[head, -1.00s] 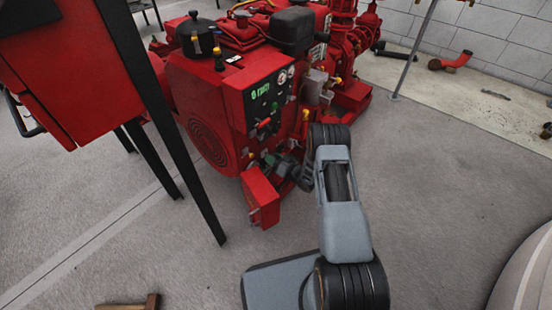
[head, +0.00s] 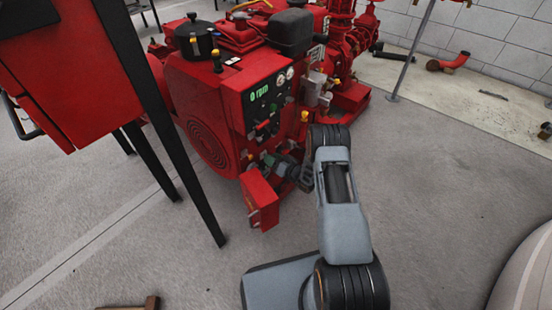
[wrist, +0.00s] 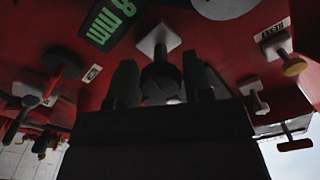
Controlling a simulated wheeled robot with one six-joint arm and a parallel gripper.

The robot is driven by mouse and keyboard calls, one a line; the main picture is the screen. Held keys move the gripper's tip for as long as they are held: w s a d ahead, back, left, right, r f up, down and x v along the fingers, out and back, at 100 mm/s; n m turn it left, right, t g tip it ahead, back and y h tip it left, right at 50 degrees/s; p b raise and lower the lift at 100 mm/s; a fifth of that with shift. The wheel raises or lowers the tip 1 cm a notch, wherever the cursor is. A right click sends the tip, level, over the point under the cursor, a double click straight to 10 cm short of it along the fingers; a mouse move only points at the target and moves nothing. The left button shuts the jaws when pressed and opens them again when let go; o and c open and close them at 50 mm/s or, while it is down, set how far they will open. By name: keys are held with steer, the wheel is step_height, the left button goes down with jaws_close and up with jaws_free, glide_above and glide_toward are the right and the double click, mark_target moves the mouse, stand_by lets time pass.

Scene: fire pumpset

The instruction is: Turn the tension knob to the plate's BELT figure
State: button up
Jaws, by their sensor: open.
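My gripper (wrist: 161,68) is open in the wrist view, with one greenish finger on each side of a dark round knob (wrist: 160,84). I cannot tell whether the fingers touch it. A pale square plate (wrist: 158,39) shows just beyond the knob; I can read no figure on it. I cannot confirm from its marking that this is the tension knob, and no BELT figure is legible. In the head view my gripper (head: 291,168) is at the lower front of the red pumpset (head: 205,110), close to its open red flap or box (head: 262,200).
A green display (head: 259,91) reads 0 rpm on the panel. Other handles crowd the wrist view, including a knob (wrist: 293,66) near a RESET label and a dark lever (wrist: 30,103) at left. A red cabinet on black legs (head: 70,85) stands left.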

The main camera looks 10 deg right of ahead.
steer(key=p+v, duration=0.3)
steer(key=v, duration=1.1)
steer(key=shift+p, duration=0.35)
steer(key=shift+w, duration=0.1)
steer(key=w+d+r+g+h+p, duration=0.2)
steer(key=r+h+p, duration=0.45)
steer(key=r, duration=1.15)
steer(key=w+r+g+h+p, duration=0.2)
steer(key=w+r+h+p, duration=0.2)
steer(key=r+p, duration=1)
steer(key=s+a+r+g+h+p, duration=0.15)
steer(key=s+r, duration=0.25)
steer(key=r, duration=0.6)
steer(key=s+a+r+g+p, duration=0.15)
steer(key=s+r, duration=0.25)
steer(key=r, duration=0.5)
steer(key=s+a+r+g+p, duration=0.2)
steer(key=s+r, duration=0.4)
steer(key=s, duration=0.3)
steer(key=s+a+r+g+y+p, duration=0.1)
steer(key=s+a+r+p, duration=0.3)
steer(key=s, duration=0.5)
step_height(320, 180, up, 3)
steer(key=shift+a+r+g+y+p, duration=0.1)
steer(key=shift+a+g+y+p, duration=0.3)
steer(key=shift+p, duration=0.8)
steer(key=shift+d, duration=0.1)
